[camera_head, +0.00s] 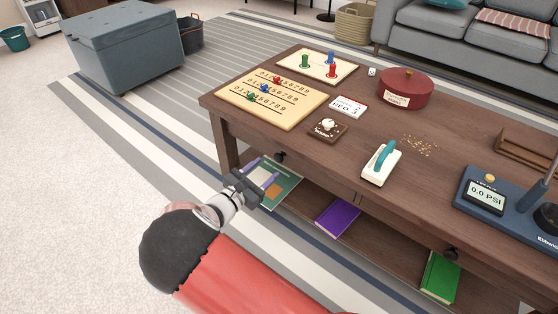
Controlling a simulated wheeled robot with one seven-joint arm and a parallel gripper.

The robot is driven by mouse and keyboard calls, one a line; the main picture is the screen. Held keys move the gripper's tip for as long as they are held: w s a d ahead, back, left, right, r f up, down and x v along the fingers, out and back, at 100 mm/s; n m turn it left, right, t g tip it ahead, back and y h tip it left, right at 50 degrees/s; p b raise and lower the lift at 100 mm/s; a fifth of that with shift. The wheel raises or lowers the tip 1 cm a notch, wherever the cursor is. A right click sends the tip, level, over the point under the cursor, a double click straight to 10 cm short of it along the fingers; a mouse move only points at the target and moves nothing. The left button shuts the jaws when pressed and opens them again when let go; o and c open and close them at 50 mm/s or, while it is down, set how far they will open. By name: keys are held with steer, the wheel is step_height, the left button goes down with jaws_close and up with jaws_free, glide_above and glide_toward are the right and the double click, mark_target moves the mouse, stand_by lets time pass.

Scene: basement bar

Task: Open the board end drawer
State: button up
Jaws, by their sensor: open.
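The board end drawer (312,174) is in the wooden table's front, below the end that holds the game boards. It looks shut. Its dark round knob (281,156) sticks out near the left part of the front.
A second knob (450,254) is on the front at right. Books, one purple (338,217) and one green (439,277), lie on the lower shelf. The tabletop holds a number board (300,108), a red tin (405,91) and a blue pump base (514,222).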

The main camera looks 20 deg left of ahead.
mark_target(277, 159)
steer(key=x, duration=0.6)
steer(key=shift+s, duration=0.1)
jaws_close()
